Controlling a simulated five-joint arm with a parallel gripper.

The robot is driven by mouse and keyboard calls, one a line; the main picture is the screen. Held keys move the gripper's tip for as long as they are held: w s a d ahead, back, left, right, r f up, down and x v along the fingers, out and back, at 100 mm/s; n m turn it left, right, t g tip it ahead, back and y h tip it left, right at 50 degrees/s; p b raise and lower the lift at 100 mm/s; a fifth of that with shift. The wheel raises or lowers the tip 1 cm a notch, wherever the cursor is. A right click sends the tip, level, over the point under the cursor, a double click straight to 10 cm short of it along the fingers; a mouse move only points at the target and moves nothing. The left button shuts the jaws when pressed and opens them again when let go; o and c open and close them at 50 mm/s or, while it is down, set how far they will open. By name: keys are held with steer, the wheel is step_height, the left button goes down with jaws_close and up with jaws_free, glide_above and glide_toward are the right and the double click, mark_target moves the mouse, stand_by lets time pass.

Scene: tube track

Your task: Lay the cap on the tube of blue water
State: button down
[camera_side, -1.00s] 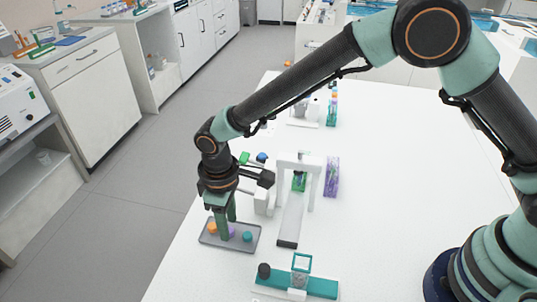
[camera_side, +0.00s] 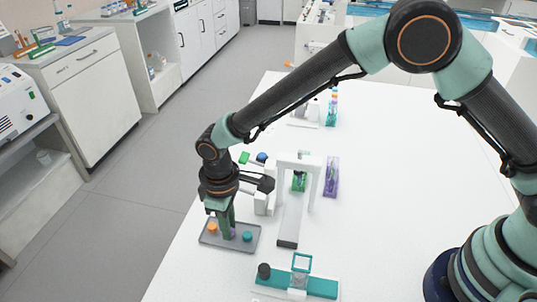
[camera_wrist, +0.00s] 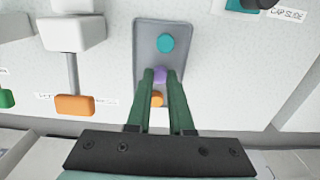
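My gripper (camera_side: 228,226) points down at the grey tray (camera_side: 208,238). In the wrist view its two green fingers (camera_wrist: 160,76) sit close on both sides of the purple cap (camera_wrist: 160,74) and appear to touch it. The purple cap is partly hidden by the fingers in the side view (camera_side: 233,232). An orange cap (camera_side: 212,227) and a teal cap (camera_side: 247,236) lie on the tray to either side. A small tube holder with green content (camera_side: 299,181) stands under the white arch. I cannot make out a tube of blue water.
The white arch (camera_side: 300,158) stands over a track with a dark end (camera_side: 288,243). A purple rack (camera_side: 331,177) stands to its right. A teal base (camera_side: 316,287) with a dark knob (camera_side: 264,271) and a square frame (camera_side: 302,262) is in front. The table's right is clear.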

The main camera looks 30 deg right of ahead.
steer(key=shift+r, duration=0.1)
steer(key=shift+r, duration=2.7)
steer(key=shift+r, duration=0.4)
step_height(320, 180, up, 12)
steer(key=w+d+f+m, duration=0.1)
steer(key=d+m, duration=0.1)
steer(key=d, duration=0.5)
steer(key=w+d+f+m, duration=0.1)
steer(key=d+m, duration=0.1)
steer(key=d, duration=0.5)
steer(key=w+d+f+m, duration=0.1)
steer(key=d+f+m, duration=0.1)
steer(key=d, duration=0.5)
steer(key=shift+w, duration=0.2)
steer(key=shift+f, duration=2.85)
steer(key=shift+f, duration=0.15)
